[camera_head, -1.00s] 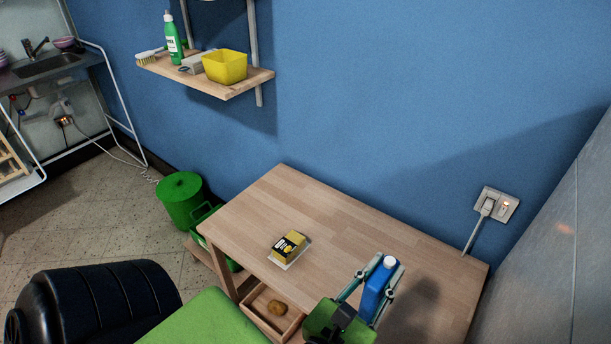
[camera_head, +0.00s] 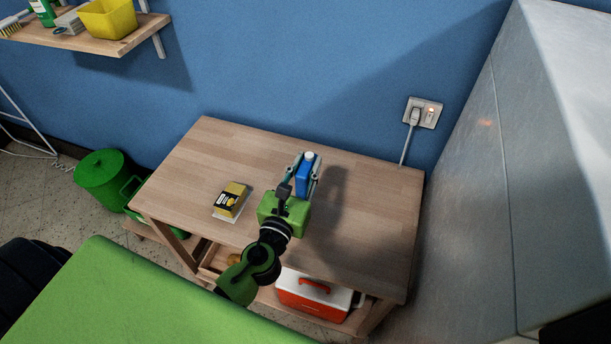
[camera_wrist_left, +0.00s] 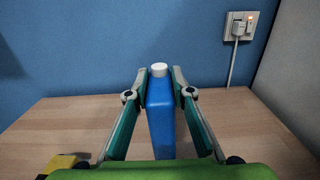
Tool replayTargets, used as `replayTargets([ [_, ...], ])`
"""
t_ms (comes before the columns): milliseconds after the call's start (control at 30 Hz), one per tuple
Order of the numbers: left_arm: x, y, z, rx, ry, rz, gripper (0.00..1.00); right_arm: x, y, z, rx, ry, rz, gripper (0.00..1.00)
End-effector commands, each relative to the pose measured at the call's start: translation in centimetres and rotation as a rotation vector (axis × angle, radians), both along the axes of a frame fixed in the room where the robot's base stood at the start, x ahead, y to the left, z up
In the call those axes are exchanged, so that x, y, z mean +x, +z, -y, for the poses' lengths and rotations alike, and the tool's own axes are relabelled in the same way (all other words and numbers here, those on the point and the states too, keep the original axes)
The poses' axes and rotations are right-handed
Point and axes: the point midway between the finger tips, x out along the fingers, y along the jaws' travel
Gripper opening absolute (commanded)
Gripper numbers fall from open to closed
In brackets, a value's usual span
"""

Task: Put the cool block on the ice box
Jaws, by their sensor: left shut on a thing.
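The cool block (camera_head: 304,178) is a blue, flat bottle shape with a white cap. My left gripper (camera_head: 306,172) is shut on it and holds it upright over the wooden table. In the left wrist view the cool block (camera_wrist_left: 160,118) stands between the two fingers of the gripper (camera_wrist_left: 160,90). I cannot tell whether its base touches the table. The ice box (camera_head: 312,297), red with a white lid and a red handle, sits on the low shelf under the table's front right part. The tabletop hides its back. My right gripper is not in view.
A yellow and black pack (camera_head: 231,199) lies on a white dish at the table's left. The wooden table (camera_head: 370,230) is bare on the right. A large grey cabinet or wall (camera_head: 470,190) stands at the right. A green bin (camera_head: 101,178) is at the far left.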

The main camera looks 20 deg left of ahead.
Motion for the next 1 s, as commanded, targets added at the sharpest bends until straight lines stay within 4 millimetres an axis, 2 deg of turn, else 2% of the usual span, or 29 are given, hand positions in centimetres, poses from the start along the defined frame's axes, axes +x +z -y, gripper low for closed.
replayTargets([
  [167, 1.1, -1.4, -0.6, 0.002, 0.0, 0.003, 0.0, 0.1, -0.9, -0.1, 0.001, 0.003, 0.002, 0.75],
  [233, 0.9, -3.0, -0.6, 0.002, 0.0, 0.0, 0.0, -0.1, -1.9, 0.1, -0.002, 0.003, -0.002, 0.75],
  [333, 0.9, -4.0, -0.6, 0.002, 0.0, 0.001, 0.0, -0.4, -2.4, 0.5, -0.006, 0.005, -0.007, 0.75],
  [767, 0.9, -4.5, -0.5, 0.001, 0.0, 0.002, 0.0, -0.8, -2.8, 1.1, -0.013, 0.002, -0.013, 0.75],
  [800, 0.8, -4.5, -0.5, 0.001, 0.0, -0.001, 0.27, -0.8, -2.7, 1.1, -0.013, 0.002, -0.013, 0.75],
  [833, 0.8, -4.5, -0.5, 0.001, 0.0, -0.001, 0.35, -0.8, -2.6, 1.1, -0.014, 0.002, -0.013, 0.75],
  [867, 0.8, -4.5, -0.5, 0.001, 0.0, -0.001, 0.38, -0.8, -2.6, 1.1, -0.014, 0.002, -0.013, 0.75],
  [1000, 0.8, -4.5, -0.5, 0.001, 0.0, -0.001, 0.38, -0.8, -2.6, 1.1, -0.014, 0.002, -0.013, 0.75],
])
